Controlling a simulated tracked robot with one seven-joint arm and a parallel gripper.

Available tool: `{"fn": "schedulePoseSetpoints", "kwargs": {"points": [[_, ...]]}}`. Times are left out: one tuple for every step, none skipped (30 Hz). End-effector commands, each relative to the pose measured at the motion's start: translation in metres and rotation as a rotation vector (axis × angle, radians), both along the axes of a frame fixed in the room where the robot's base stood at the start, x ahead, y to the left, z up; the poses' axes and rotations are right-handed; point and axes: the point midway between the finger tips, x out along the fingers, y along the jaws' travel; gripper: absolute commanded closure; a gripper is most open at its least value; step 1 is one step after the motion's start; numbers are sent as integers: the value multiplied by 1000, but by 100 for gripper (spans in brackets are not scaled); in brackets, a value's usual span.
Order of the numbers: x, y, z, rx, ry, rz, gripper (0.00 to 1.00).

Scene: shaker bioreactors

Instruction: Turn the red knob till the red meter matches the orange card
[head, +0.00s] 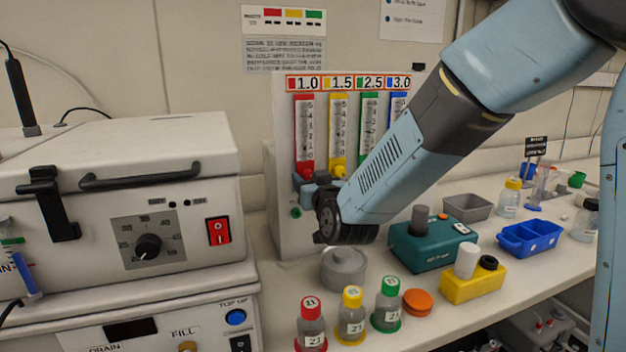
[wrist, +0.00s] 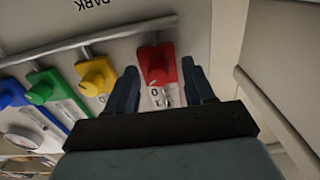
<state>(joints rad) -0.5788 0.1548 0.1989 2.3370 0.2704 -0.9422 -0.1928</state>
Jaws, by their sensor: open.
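The red meter (head: 304,125) is the leftmost of the upright coloured meters on the pale panel in the head view; its level is too small to read. Above it is a card marked 1.0 (head: 306,83), beside cards marked 1.5, 2.5 and 3.0. I cannot tell which card counts as orange. The red knob (wrist: 155,65) shows in the wrist view, in the space between my gripper's (wrist: 161,68) two dark fingers. My gripper is open, with a finger on each side of the knob; contact is not clear. In the head view my arm hides much of the knob area.
A yellow knob (wrist: 97,76) sits close beside the left finger in the wrist view, with green and blue ones further left. Below the panel stand a grey lidded pot (head: 344,268), capped bottles (head: 351,318) and a teal device (head: 432,245). A large white machine (head: 120,200) is at left.

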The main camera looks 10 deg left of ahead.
Motion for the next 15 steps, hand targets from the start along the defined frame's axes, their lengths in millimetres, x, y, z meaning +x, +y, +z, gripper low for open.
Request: {"fn": "schedulePoseSetpoints", "kwargs": {"points": [[1, -1, 0, 0, 0, -2, 47], [1, -2, 0, 0, 0, -3, 47], [2, -2, 0, 0, 0, -5, 47], [2, -3, 0, 0, 0, -5, 47], [2, -3, 0, 0, 0, -6, 47], [3, -4, 0, 0, 0, -7, 48], [3, -4, 0, 0, 0, -7, 51], [3, -4, 0, 0, 0, -8, 54], [3, -5, 0, 0, 0, -8, 58], [3, -5, 0, 0, 0, -8, 60], [3, -5, 0, 0, 0, -8, 63], [3, -5, 0, 0, 0, -9, 67], [3, -5, 0, 0, 0, -9, 70], [3, -5, 0, 0, 0, -9, 73], [3, -5, 0, 0, 0, -9, 77]]}}
